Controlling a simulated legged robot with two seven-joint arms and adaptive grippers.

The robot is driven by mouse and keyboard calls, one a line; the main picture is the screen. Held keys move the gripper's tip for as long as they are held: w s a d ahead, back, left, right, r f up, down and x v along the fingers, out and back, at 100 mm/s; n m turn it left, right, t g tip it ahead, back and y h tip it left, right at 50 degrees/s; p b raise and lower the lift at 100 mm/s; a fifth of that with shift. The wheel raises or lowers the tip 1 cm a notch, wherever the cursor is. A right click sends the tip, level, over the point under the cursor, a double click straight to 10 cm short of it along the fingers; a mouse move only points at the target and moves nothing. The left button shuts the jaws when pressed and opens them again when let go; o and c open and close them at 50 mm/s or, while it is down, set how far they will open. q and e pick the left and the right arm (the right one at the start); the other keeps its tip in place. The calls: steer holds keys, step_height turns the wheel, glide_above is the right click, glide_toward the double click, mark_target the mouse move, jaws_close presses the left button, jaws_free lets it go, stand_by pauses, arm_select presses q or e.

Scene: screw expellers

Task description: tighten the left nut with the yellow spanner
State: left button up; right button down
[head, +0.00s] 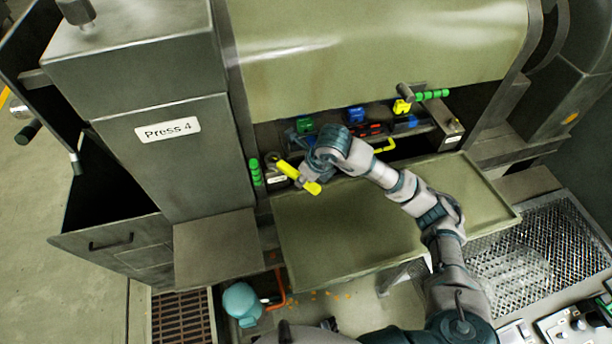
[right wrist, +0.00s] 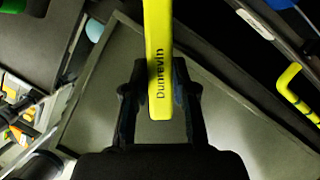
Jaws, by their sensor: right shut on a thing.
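The yellow spanner (head: 313,187) is in my right gripper (head: 304,173), at the left end of the press opening. One end points up and left toward a small round grey fitting (head: 271,159) beside a green ribbed handle (head: 255,172). The left nut is too small to make out, and I cannot tell whether the spanner touches it. My left gripper is not visible.
A flat green tray (head: 335,235) lies below the opening. A yellow bent bar (head: 385,146), blue blocks (head: 355,115) and a second green handle (head: 432,95) are to the right. The grey "Press 4" cabinet (head: 165,160) stands left. Mesh grating (head: 530,255) is at lower right.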

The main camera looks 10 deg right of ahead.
steer(key=shift+a, duration=0.1)
stand_by(0.4)
steer(key=shift+s+a+m, duration=0.45)
steer(key=shift+a+m, duration=0.2)
steer(key=shift+m, duration=0.15)
steer(key=shift+a+h, duration=0.1)
steer(key=shift+h, duration=0.2)
steer(key=shift+s+a+m+t, duration=0.35)
steer(key=shift+a+m, duration=0.3)
steer(key=shift+m, duration=0.15)
